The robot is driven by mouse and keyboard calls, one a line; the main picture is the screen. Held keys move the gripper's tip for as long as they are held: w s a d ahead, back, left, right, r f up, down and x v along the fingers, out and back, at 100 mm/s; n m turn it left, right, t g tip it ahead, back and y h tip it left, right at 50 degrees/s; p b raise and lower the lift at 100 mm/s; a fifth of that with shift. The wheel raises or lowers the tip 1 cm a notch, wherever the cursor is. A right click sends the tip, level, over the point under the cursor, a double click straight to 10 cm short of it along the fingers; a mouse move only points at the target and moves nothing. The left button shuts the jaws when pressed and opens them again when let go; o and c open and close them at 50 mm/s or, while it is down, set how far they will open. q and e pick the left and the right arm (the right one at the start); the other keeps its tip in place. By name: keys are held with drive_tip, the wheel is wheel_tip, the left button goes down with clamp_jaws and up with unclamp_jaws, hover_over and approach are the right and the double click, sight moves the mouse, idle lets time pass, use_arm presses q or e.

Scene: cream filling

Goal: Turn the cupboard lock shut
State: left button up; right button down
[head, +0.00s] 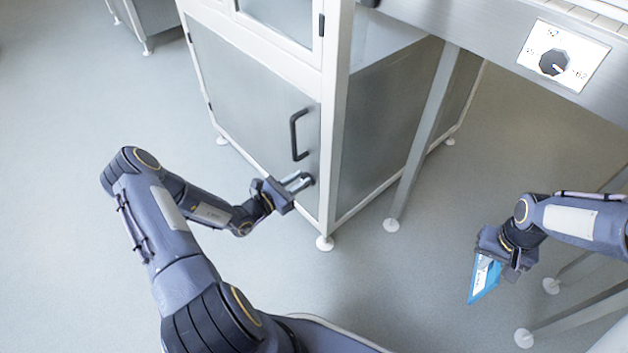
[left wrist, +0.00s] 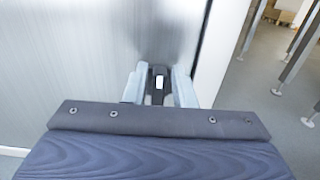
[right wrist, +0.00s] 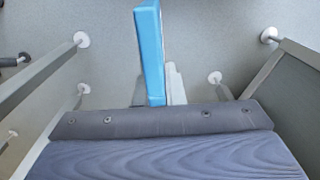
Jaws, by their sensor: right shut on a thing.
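The metal cupboard (head: 255,100) stands left of centre in the head view, its lower door closed. Its small dark lock (left wrist: 158,82), with a white mark, shows on the door face near the right edge in the left wrist view. My left gripper (head: 300,181) is at the lock, below the black door handle (head: 298,135). Its two fingers stand apart on either side of the lock; I cannot tell whether they touch it. My right gripper (head: 503,262) is shut on a flat blue object (head: 484,279), which also shows in the right wrist view (right wrist: 150,50).
A control panel with a black dial (head: 553,63) is on the machine at the upper right. A slanted metal leg (head: 425,140) stands right of the cupboard, and more legs (head: 575,310) are near my right arm.

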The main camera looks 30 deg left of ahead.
use_arm(q)
clamp_jaws()
drive_tip(key=shift+n, duration=0.3)
use_arm(e)
drive_tip(key=shift+r, duration=0.2)
drive_tip(key=shift+r+p, duration=0.6)
drive_tip(key=shift+p, duration=0.2)
use_arm(q)
drive_tip(key=n, duration=0.2)
drive_tip(key=a+n, duration=0.1)
drive_tip(key=n, duration=0.3)
drive_tip(key=shift+w+a+f+p, duration=0.2)
drive_tip(key=shift+w+p, duration=0.05)
drive_tip(key=shift+p, duration=0.15)
use_arm(e)
drive_tip(key=shift+r, duration=0.4)
use_arm(q)
drive_tip(key=n, duration=0.4)
drive_tip(key=f+n, duration=0.1)
drive_tip(key=shift+w+a+n, duration=0.15)
drive_tip(key=shift+a+n, duration=0.2)
drive_tip(key=shift+n, duration=0.05)
drive_tip(key=n, duration=0.2)
drive_tip(key=f+n, duration=0.1)
drive_tip(key=n, duration=0.2)
drive_tip(key=shift+a, duration=0.15)
use_arm(e)
drive_tip(key=shift+f, duration=0.2)
use_arm(q)
drive_tip(key=shift+n, duration=0.4)
